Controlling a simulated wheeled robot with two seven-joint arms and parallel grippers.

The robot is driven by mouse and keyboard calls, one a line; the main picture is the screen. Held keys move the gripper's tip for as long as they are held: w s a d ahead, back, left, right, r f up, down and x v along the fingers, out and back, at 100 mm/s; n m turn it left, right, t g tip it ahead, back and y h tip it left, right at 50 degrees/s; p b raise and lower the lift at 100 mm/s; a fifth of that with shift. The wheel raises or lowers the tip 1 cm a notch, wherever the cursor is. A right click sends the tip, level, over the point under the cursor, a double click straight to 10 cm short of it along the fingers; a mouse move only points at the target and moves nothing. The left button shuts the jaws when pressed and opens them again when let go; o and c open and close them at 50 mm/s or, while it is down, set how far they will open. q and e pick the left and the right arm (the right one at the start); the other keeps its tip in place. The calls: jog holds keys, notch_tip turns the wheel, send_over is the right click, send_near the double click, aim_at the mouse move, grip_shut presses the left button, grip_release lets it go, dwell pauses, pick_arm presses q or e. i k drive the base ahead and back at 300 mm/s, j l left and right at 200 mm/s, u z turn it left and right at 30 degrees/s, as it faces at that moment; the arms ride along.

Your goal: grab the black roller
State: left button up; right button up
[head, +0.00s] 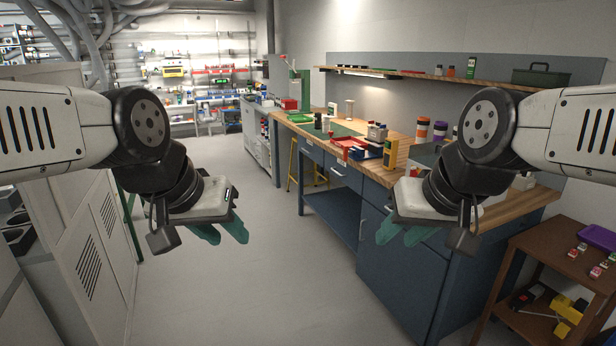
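I cannot make out a black roller for certain in the head view. Small dark items (522,298) lie on the lower shelf of the brown cart at the lower right, too small to identify. My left gripper (226,234) hangs in the air left of centre, above the floor, with its two teal fingers apart and nothing between them. My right gripper (401,235) hangs in front of the blue workbench, its teal fingers also apart and empty. Neither gripper touches anything.
The blue workbench (398,275) with a wooden top holds bottles, red trays and a green press (303,90). The brown cart (552,240) carries small items, a purple tray (598,236) and yellow tools (568,312). Grey cabinets (85,245) stand left. The middle floor is clear.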

aim_at(318, 117)
jog(key=i, duration=2.15)
jog(key=i+j+z, duration=0.1)
jog(key=i, duration=0.2)
jog(key=i+j, duration=0.1)
jog(key=i, duration=0.2)
jog(key=z, duration=0.05)
